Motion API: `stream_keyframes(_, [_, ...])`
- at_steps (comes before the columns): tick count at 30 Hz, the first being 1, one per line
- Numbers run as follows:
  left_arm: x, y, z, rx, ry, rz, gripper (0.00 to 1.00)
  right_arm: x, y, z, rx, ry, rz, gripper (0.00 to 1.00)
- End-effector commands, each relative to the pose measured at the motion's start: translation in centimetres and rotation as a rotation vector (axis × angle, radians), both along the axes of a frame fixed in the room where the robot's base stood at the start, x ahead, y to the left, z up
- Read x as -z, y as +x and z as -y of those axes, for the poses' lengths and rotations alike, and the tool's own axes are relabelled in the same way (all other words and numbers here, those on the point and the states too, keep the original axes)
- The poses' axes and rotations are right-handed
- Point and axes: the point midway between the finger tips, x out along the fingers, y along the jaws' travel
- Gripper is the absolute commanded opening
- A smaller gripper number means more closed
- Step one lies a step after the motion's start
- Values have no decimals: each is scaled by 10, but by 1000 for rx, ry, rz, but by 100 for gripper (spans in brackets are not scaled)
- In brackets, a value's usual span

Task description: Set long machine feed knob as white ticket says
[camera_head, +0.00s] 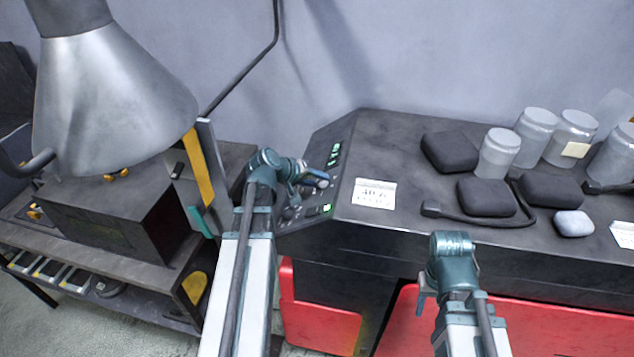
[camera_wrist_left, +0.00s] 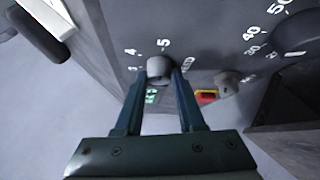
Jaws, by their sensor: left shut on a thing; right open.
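The white ticket (camera_head: 374,193) lies flat on the dark machine top, behind the sloped control panel (camera_head: 335,160). Its large middle line looks like "40 %"; its other lines are too small to read. My left gripper (camera_head: 316,182) is at the panel. In the left wrist view its fingers are shut on a small grey knob (camera_wrist_left: 159,68), with marks 3, 4 and 5 around it. A larger dark dial (camera_wrist_left: 298,38) with marks such as 30, 40 and 50 is apart to the right. My right gripper (camera_head: 426,292) is open and empty before the machine's front.
A red and yellow switch (camera_wrist_left: 207,96) and a small knob (camera_wrist_left: 227,82) sit close to my left fingers. Green displays (camera_head: 327,209) glow on the panel. Black pouches (camera_head: 486,197) and grey jars (camera_head: 497,152) stand on the machine top. A metal hood (camera_head: 110,95) is at left.

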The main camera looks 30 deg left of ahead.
Motion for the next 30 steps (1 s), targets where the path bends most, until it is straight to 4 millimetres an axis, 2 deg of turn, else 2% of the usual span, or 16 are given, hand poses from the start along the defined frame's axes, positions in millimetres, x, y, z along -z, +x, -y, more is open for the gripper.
stream_keyframes(16, [0,-1,1,20,2,10,0,2,0,0,0,0,0,50])
stream_keyframes(17, [0,-1,1,20,2,10,42,2,0,0,0,0,0,50])
stream_keyframes(21, [0,0,1,18,2,11,67,2,0,0,0,0,0,50])
stream_keyframes(30, [0,-1,0,17,2,11,68,1,0,0,0,0,0,50])
